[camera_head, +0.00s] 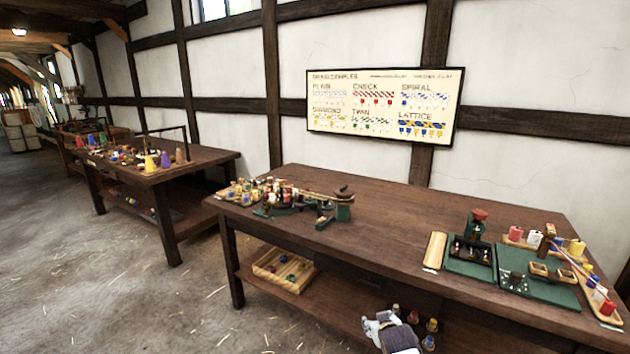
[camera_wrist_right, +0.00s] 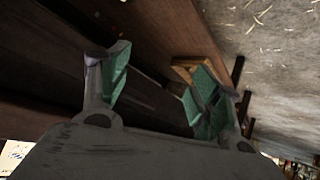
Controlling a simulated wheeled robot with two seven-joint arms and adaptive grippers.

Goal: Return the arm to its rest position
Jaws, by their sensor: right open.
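My right gripper (camera_head: 380,322) shows at the bottom of the head view, low in front of the long workbench (camera_head: 400,212) and below the level of its top. In the right wrist view, the gripper (camera_wrist_right: 155,80) has its two green-padded fingers spread apart. Nothing shows between them. Dark wood and the grey floor lie beyond the fingers. My left gripper is in neither view.
Small bobbins (camera_head: 412,318) stand beside my right gripper. A shallow wooden tray (camera_head: 284,270) sits on the bench's lower shelf. Green boards (camera_head: 540,292) and several spools crowd the right end of the top; the middle top is clear. A second bench (camera_head: 190,165) stands farther left.

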